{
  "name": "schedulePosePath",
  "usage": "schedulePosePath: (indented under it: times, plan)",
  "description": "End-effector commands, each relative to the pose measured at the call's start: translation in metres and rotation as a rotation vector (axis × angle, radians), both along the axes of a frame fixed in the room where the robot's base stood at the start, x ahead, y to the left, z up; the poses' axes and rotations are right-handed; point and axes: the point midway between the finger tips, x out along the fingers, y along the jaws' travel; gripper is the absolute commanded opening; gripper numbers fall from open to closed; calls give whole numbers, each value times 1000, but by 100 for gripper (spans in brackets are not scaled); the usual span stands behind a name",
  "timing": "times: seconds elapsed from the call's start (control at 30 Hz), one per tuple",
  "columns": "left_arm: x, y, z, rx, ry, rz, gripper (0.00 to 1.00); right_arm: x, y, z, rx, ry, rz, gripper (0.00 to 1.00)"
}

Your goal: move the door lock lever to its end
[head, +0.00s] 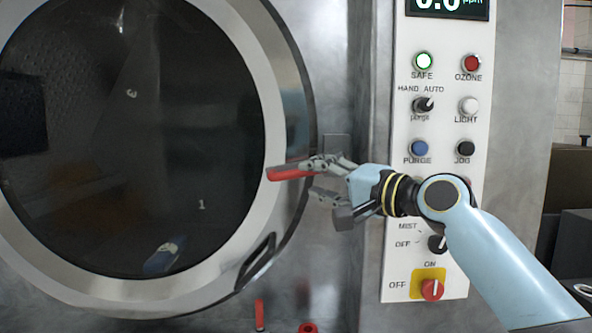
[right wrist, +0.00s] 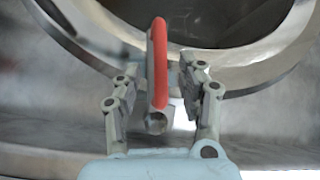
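The door lock lever has a red handle (head: 288,172) that points left over the door's rim in the head view. It also shows in the right wrist view as a red handle (right wrist: 159,62) on a grey stem. My right gripper (head: 318,178) is at the lever, with one finger close to the red handle and the other below it. In the right wrist view its open fingers (right wrist: 155,85) stand on either side of the lever, with gaps visible. My left gripper is not in view.
The round washer door (head: 285,110) with dark glass fills the left. A control panel (head: 442,120) with several buttons and knobs stands behind my right arm. A second red handle (head: 259,313) and a red ring (head: 308,328) are low down.

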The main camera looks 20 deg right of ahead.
Motion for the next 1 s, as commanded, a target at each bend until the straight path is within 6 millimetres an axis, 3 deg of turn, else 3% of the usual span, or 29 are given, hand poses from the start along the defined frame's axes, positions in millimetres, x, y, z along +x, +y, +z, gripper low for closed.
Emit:
schedulePosePath:
  times: [0.1, 0.3, 0.67, 1.0]
  plan:
    - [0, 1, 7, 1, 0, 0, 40, 21, 12, 3, 4, 0, 1, 40]
    - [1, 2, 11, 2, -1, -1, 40, 44, 24, 2, 2, 1, 0, 40]
    - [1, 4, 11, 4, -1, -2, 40, 51, 27, 1, -1, 0, 0, 40]
    - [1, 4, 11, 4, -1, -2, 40, 50, 27, 0, -1, 0, 0, 0]
